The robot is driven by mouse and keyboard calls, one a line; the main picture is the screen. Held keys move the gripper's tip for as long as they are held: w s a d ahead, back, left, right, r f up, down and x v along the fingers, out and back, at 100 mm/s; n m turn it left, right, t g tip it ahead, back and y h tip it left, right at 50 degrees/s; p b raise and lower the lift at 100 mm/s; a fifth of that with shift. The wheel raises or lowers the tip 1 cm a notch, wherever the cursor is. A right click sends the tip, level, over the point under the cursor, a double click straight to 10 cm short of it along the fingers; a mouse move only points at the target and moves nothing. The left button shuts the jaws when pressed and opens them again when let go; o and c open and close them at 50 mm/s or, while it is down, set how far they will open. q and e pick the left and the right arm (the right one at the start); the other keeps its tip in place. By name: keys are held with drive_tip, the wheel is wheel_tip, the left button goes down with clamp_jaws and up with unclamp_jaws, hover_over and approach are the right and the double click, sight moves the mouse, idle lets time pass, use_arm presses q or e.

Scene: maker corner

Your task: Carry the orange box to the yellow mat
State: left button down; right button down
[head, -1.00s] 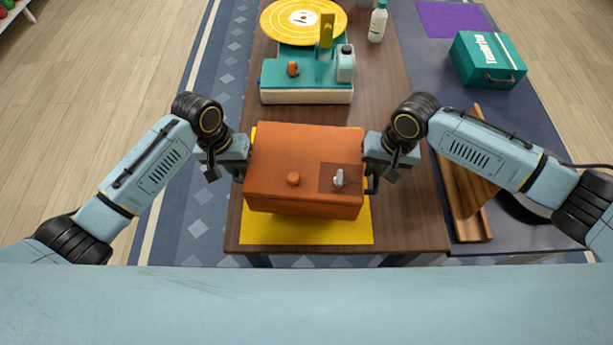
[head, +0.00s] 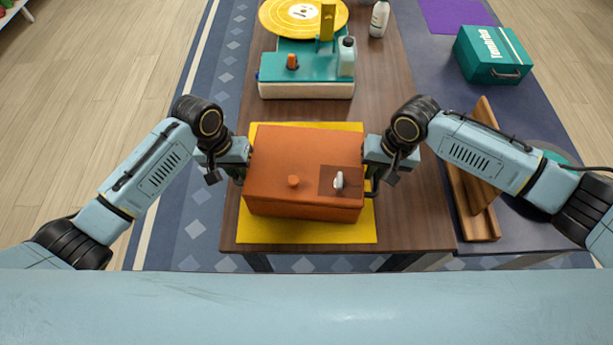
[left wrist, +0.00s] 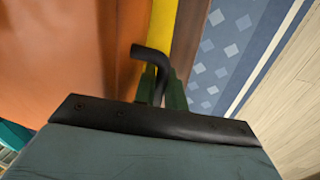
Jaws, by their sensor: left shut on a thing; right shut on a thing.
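The orange box (head: 290,160) is held between my two grippers, over the yellow mat (head: 310,230) in the head view. The mat shows around the box at the back and front; I cannot tell whether the box touches it. My left gripper (head: 240,172) is shut on the box's left side, and the left wrist view shows its fingers (left wrist: 162,88) on a dark bent handle (left wrist: 150,55) beside the orange wall (left wrist: 70,50). My right gripper (head: 372,176) is shut at the box's right side, where a dark handle partly shows. The box looks level.
A teal-and-white machine (head: 305,75) with a yellow disc (head: 303,15) stands behind on the wooden table (head: 415,215). A white bottle (head: 379,18) is near it. On the dark table to the right are a teal case (head: 490,55), a purple mat (head: 455,14) and a wooden stand (head: 480,222).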

use_arm(q)
drive_tip(key=shift+a+f+b, duration=0.1)
drive_tip(key=shift+f+b, duration=0.25)
drive_tip(key=shift+f, duration=0.15)
use_arm(e)
drive_tip(key=shift+d+f, duration=0.1)
drive_tip(key=shift+f, duration=0.4)
use_arm(q)
drive_tip(key=c, duration=1.9)
unclamp_jaws()
drive_tip(key=shift+f, duration=0.15)
use_arm(e)
drive_tip(key=c, duration=1.9)
unclamp_jaws()
drive_tip(key=shift+f, duration=0.15)
use_arm(q)
drive_tip(key=o, duration=0.4)
use_arm(e)
drive_tip(key=o, duration=0.4)
use_arm(q)
drive_tip(key=shift+o, duration=0.2)
use_arm(e)
drive_tip(key=shift+o, duration=0.2)
